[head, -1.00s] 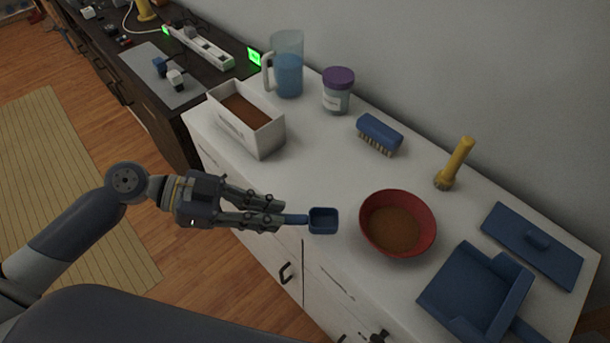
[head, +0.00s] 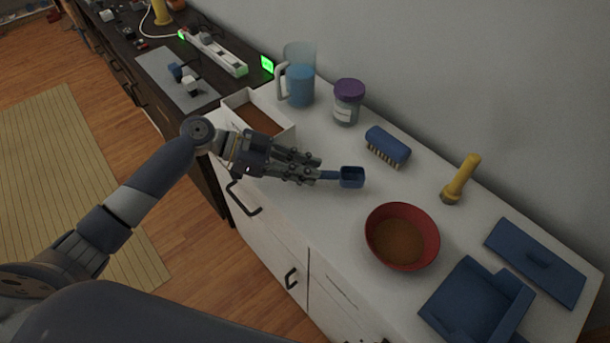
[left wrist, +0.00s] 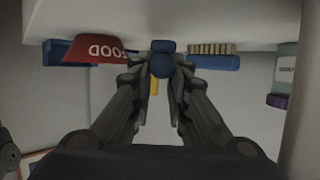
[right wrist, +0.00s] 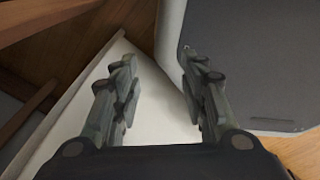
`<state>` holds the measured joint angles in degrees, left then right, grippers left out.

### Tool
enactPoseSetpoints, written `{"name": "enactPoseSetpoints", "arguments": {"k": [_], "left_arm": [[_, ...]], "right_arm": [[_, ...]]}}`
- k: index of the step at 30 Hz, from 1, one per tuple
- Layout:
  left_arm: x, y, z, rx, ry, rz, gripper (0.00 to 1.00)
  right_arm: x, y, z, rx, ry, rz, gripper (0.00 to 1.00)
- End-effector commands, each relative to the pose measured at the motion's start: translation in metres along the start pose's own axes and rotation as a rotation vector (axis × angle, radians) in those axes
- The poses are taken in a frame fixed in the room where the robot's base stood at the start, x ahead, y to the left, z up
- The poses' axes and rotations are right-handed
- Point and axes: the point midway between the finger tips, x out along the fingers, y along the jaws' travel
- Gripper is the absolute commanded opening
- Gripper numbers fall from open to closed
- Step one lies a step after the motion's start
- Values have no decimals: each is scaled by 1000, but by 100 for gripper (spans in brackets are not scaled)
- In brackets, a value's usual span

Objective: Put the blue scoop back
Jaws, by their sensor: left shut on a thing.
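The blue scoop (head: 352,177) is held by its handle in my left gripper (head: 318,174), which is shut on it above the white counter. Its cup points right in the head view, between the white box and the red bowl. In the left wrist view the scoop (left wrist: 161,66) shows between the fingertips. The white box (head: 284,139) holds brown contents and is partly hidden behind my left arm. The red bowl (head: 385,257) holds brown contents. My right gripper (right wrist: 160,95) shows only in the right wrist view, with its fingers apart and nothing between them.
A blue brush (head: 388,144), a purple-lidded jar (head: 348,103) and a pitcher (head: 299,86) stand along the back of the counter (head: 300,225). A yellow flashlight (head: 460,180), a blue dustpan-like tray (head: 470,303) and a flat blue lid (head: 535,260) are at right.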

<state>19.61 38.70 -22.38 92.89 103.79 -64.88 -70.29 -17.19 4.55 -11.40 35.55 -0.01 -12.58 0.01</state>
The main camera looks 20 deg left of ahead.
Motion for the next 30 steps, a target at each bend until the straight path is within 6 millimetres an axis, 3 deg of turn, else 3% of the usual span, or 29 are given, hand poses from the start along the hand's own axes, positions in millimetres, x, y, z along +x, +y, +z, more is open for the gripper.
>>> {"name": "enactPoseSetpoints", "arguments": {"k": [9,20,21,23,30], "left_arm": [[13,-1,31,-3,-1,-1,0],[14,0,36,-1,-1,-2,0],[14,-1,34,-1,-1,-2,25],[14,0,34,-1,-1,-2,36],[14,0,34,-1,-1,-2,36]], "right_arm": [[-9,-4,-2,-1,1,-5,40],[-3,-2,-1,-1,1,-3,40],[-5,-2,-1,-2,1,-2,40],[-6,-1,-1,-2,0,-2,40],[-6,2,0,-2,-1,2,40]]}}
